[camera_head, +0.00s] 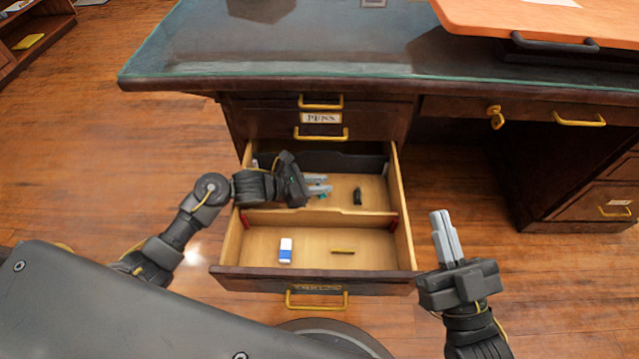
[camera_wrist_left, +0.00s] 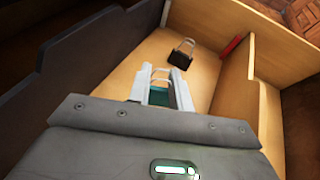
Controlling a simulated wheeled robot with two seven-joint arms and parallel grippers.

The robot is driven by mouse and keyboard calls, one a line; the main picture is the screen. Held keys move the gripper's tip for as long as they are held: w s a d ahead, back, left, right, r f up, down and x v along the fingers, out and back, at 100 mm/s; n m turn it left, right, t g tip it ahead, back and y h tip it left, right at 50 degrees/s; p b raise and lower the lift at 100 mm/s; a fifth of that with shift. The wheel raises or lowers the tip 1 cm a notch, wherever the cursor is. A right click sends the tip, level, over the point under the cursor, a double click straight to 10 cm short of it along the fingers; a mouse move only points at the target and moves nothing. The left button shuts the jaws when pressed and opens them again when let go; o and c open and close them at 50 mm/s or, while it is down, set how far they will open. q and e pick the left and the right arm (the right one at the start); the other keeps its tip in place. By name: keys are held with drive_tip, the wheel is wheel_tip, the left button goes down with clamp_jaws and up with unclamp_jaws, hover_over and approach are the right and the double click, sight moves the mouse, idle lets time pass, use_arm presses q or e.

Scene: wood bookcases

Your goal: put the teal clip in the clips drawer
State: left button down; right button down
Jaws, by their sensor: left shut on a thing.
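The teal clip (camera_wrist_left: 158,96) is between the fingers of my left gripper (camera_wrist_left: 162,88) in the left wrist view, with its wire handles sticking out past the fingertips. In the head view, a bit of teal (camera_head: 322,195) shows at the left gripper (camera_head: 320,186). That gripper is shut on the clip, over or inside the back compartment of the open drawer (camera_head: 232,245). I cannot tell whether the clip touches the floor. The drawer's front label is too small to read. My right gripper (camera_head: 443,222) is empty, its fingers together, right of the drawer.
A black clip (camera_head: 358,196) lies in the back compartment. A divider (camera_head: 320,213) separates it from the front compartment, which holds a blue-and-white eraser (camera_head: 286,250) and a small yellowish stick (camera_head: 342,251). The PENS drawer (camera_head: 360,117) above is shut. The desk top (camera_head: 290,50) overhangs behind.

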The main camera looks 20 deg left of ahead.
use_arm(q)
drive_tip(key=shift+s+f, duration=0.1)
drive_tip(key=c, duration=1.3)
unclamp_jaws()
drive_tip(key=shift+o, duration=0.2)
use_arm(e)
drive_tip(key=shift+w+r, duration=0.1)
drive_tip(key=shift+r, duration=0.05)
use_arm(q)
drive_tip(key=shift+s+a+r+p, duration=0.1)
drive_tip(key=shift+a+r+p, duration=0.15)
drive_tip(key=shift+r+p, duration=0.75)
drive_tip(key=p+v, duration=0.1)
drive_tip(key=v, duration=1)
use_arm(e)
wheel_tip(320, 180, down, 9)
drive_tip(key=w+d+m+g+h, duration=0.1)
drive_tip(key=d+g+h, duration=0.1)
drive_tip(key=g+h, duration=0.2)
drive_tip(key=shift+w+d+r+g+h, duration=0.15)
drive_tip(key=shift+d+r+g+h, duration=0.1)
drive_tip(key=shift+g+h, duration=0.25)
use_arm(q)
drive_tip(key=shift+a+f, duration=0.1)
